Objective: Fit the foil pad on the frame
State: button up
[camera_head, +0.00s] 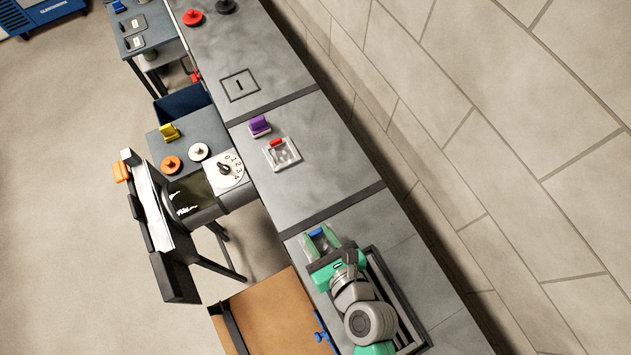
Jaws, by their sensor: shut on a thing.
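My gripper (319,240), with green fingers, is low over the near part of the grey counter. It is shut on a small piece with a blue top (315,231); the fingers hide most of it, and I cannot tell whether it is the foil pad. Farther along the counter, a pale square frame (269,157) lies flat with a red-topped piece (276,143) at it. A dark upright stand with a pale, shiny panel (154,205) is left of the counter. I cannot tell for sure which of these is the task's frame.
A purple block (260,125) stands beyond the pale frame. A numbered dial (224,169), yellow block (169,131), and orange and white discs are left of the counter. A dark-rimmed tray (398,300) lies by my arm. A brown board (270,315) is at front left. The wall bounds the right.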

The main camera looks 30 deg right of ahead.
aim_at(319, 241)
jog(key=shift+r+p, duration=2.15)
jog(key=shift+p, duration=0.55)
jog(key=shift+f, duration=0.15)
